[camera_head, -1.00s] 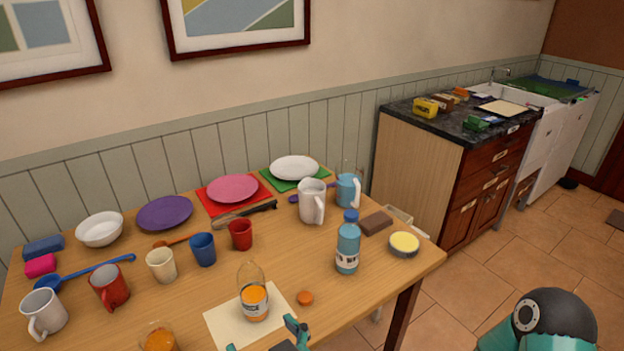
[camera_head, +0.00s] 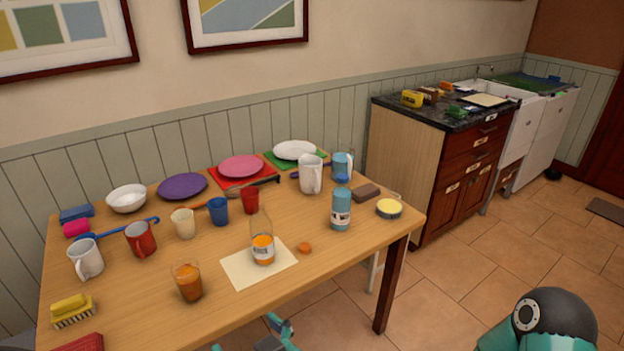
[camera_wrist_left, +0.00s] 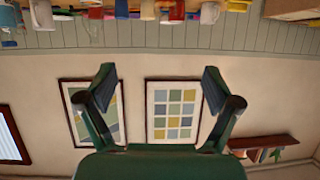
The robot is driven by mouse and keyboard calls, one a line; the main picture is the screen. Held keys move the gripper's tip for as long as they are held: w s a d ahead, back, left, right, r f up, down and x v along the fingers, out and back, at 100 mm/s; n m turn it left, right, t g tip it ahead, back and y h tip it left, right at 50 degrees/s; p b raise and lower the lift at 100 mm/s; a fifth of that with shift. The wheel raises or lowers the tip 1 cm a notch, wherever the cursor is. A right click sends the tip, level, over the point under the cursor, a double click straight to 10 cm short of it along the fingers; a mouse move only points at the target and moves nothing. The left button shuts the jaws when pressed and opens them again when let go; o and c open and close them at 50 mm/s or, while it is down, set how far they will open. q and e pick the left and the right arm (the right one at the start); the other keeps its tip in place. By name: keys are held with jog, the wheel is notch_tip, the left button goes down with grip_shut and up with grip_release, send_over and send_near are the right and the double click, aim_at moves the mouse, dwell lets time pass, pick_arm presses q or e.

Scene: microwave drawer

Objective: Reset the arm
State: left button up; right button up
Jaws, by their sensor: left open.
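My left gripper (camera_wrist_left: 158,85) is open and empty in the left wrist view, its two fingers spread wide with the wall and framed pictures behind them. That view is upside down, with the table items along its top edge. In the head view a teal gripper (camera_head: 256,338), which appears to be my left one, shows partly at the bottom edge, in front of the table (camera_head: 330,275) and touching nothing visible. The rest of this arm is cut off by the frame. My right gripper is not in view; only a rounded arm part of mine shows at the bottom right.
The table holds a glass of orange drink (camera_head: 188,283), a bottle (camera_head: 262,243) on a paper sheet, a blue bottle (camera_head: 341,208), a brush (camera_head: 72,312), mugs, cups and plates. A counter (camera_head: 440,112) stands behind right. Floor is clear right of the table.

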pick_arm(q)
jog(key=w+a+f+g+y, duration=0.2)
jog(key=w+a+f+g, duration=0.15)
jog(key=a+f, duration=0.75)
jog(key=a+f+m+g+h, duration=0.1)
jog(key=a+f+h, duration=0.4)
jog(key=f, duration=0.8)
jog(key=s+d+f+m+g+h+p, duration=0.1)
jog(key=s+d+f+m+h, duration=0.2)
jog(key=f, duration=0.5)
jog(key=s+d+f+m+g+h, duration=0.1)
jog(key=s+d+g+h, duration=0.3)
jog(key=s+d, duration=0.6)
jog(key=shift+s+d+f+h, duration=0.25)
jog(key=shift+d+f+h, duration=0.15)
jog(key=shift+h, duration=0.7)
